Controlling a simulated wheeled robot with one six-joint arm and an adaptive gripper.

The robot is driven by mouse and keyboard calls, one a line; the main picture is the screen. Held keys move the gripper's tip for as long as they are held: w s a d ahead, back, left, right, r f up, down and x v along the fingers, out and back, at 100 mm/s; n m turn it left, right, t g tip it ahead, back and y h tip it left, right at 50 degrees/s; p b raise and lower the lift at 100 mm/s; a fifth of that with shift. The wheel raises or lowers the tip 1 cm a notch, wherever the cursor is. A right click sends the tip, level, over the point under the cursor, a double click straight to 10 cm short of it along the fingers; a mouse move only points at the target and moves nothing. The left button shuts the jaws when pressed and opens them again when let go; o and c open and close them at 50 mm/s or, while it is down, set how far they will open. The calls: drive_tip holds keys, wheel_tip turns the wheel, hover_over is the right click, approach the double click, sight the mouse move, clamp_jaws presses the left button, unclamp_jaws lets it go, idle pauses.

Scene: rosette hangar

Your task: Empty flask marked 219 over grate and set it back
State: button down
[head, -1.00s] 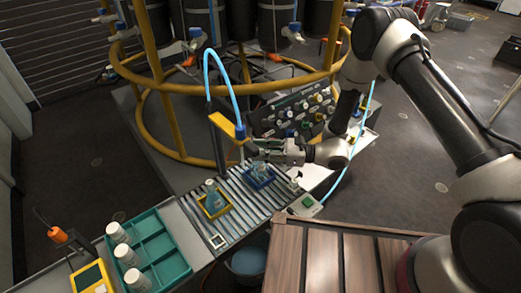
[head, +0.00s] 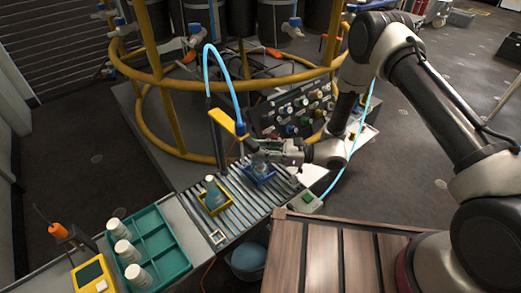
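A flask (head: 260,170) with bluish contents stands at the blue square holder (head: 270,178) on the slatted grate (head: 235,203). My gripper (head: 257,157) is at the top of this flask, reaching in from the right. Whether its fingers are closed on the neck is too small to tell. A second flask (head: 212,190), pale blue with a white top, stands in the yellow square holder (head: 226,204) to the left. No number is readable on either flask.
A green tray (head: 171,238) with several white-capped containers is at the lower left. A bucket (head: 247,261) is below the grate. A wooden table (head: 318,255) is in front.

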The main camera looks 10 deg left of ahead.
drive_tip(key=shift+f, duration=0.3)
idle(0.4)
drive_tip(key=shift+f, duration=0.3)
drive_tip(key=shift+f, duration=0.3)
drive_tip(key=c, duration=0.6)
unclamp_jaws()
drive_tip(key=shift+r, duration=3.05)
